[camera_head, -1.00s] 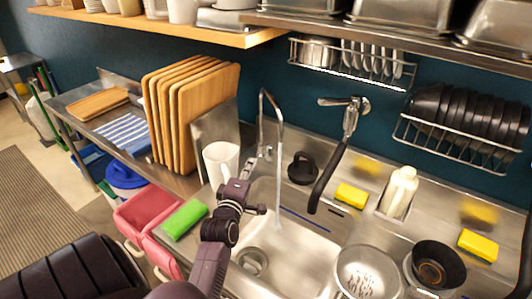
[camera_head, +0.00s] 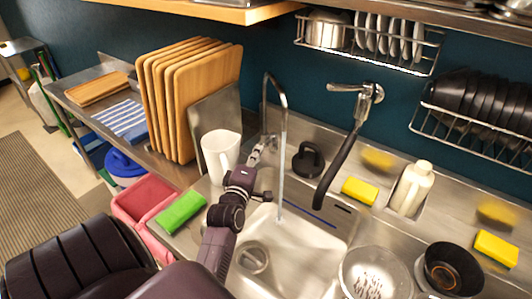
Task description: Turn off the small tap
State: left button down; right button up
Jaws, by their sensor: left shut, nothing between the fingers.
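The small tap (camera_head: 266,92) is a thin chrome gooseneck standing at the back left of the steel sink (camera_head: 300,246). A pale vertical stream (camera_head: 282,170), which looks like running water, drops from its spout into the basin. My left arm reaches up from the bottom over the sink's left edge. My left gripper (camera_head: 262,148) is shut and empty, at the foot of the tap near its handle. The handle is small and partly hidden by the fingers, so I cannot tell whether they touch it. My right gripper is not in view.
A white mug (camera_head: 220,154) stands just left of my gripper, with a green sponge (camera_head: 181,213) in front. A larger black-hosed faucet (camera_head: 340,160) hangs to the right. A black round item (camera_head: 308,161), yellow sponge (camera_head: 360,191) and soap bottle (camera_head: 411,188) line the back ledge.

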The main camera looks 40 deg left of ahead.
pick_arm(q)
jog(key=b, duration=0.6)
send_near(274, 142)
jog(key=shift+w+a+f+p, duration=0.15)
jog(key=shift+w+a+p, duration=0.4)
jog(key=shift+w+a, duration=0.5)
jog(key=shift+w+a+f+p, duration=0.2)
jog(key=shift+w+a+p, duration=0.35)
jog(key=shift+w+a, duration=0.5)
jog(key=shift+d, duration=0.1)
